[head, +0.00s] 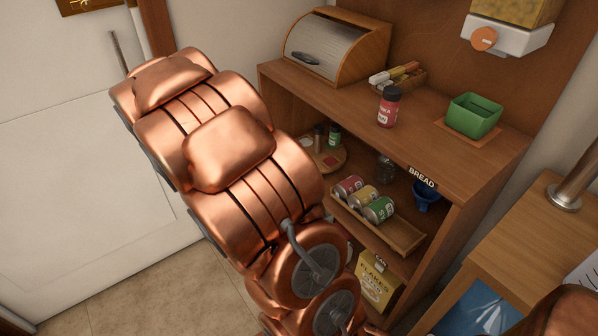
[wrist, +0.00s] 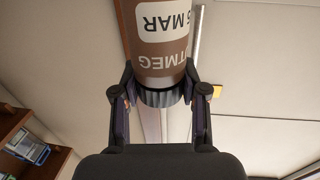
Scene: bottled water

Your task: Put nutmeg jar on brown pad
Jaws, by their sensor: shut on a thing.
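In the wrist view my gripper (wrist: 160,84) is shut on the nutmeg jar (wrist: 165,62), with a finger on each side near its dark ribbed lid. The jar has a brown and white label whose letters read upside down, and its far end runs out of the picture. In the head view my copper arm hides the gripper and the jar. I cannot make out a clearly brown pad; an orange-brown mat (head: 484,149) lies under a green tub (head: 474,115) on the cabinet top.
The cabinet top (head: 345,104) also holds a bread box (head: 334,47) and a red jar (head: 388,107). Below are a round board (head: 331,158) with small jars, a tray (head: 405,236) of cans and a blue cup (head: 427,195). A yellow box (head: 376,285) stands lower. White doors are left.

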